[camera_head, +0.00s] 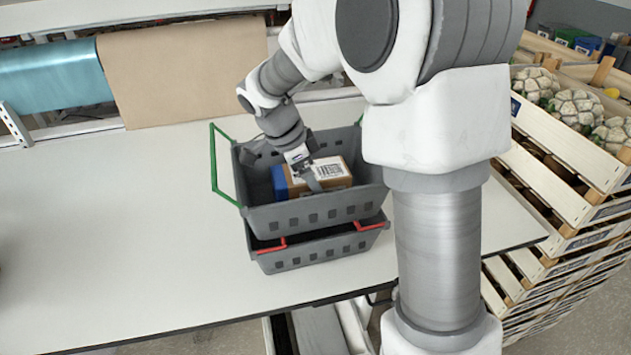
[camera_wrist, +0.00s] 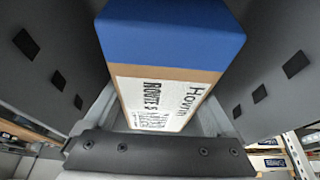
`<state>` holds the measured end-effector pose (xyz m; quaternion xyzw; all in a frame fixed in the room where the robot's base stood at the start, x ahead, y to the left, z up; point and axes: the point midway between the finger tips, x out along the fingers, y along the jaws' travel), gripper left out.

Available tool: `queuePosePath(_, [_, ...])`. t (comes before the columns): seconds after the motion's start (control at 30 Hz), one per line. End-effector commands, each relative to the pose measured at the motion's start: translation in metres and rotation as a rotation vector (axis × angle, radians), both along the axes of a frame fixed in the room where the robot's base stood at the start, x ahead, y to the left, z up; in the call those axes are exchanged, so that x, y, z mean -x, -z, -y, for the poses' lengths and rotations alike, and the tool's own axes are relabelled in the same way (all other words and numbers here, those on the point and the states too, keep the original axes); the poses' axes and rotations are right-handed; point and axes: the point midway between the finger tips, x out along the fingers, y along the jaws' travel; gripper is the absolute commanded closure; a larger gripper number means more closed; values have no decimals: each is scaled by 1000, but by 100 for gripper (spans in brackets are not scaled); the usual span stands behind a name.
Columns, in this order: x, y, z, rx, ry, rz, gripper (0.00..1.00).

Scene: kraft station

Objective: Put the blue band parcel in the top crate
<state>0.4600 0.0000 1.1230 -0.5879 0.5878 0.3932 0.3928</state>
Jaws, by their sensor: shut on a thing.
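The blue band parcel (camera_head: 333,181) is a brown box with a blue end and a white label. It is inside the top crate (camera_head: 310,213), a grey basket with green handles that is stacked on another grey crate with red handles (camera_head: 318,252). My gripper (camera_head: 305,175) reaches into the top crate and is shut on the parcel. Whether the parcel touches the crate floor is hidden.
The crates stand on a white table (camera_head: 110,235) with clear room to the left. Rolls of blue (camera_head: 55,75) and brown paper (camera_head: 185,70) hang behind. Wooden crates of cauliflower (camera_head: 575,110) are stacked at the right, beyond my arm.

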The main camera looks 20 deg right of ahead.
Motion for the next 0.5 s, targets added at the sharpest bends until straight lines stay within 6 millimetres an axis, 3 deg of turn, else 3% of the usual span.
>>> queuePosePath(0.03, [0, 2, 0, 0, 0, 1, 100])
queuePosePath(0.07, [0, 3, 0, 0, 0, 0, 8])
queuePosePath(0.1, [0, 1, 0, 0, 0, 0, 1])
queuePosePath(0.5, [-1, -6, -2, 0, -1, 3, 0])
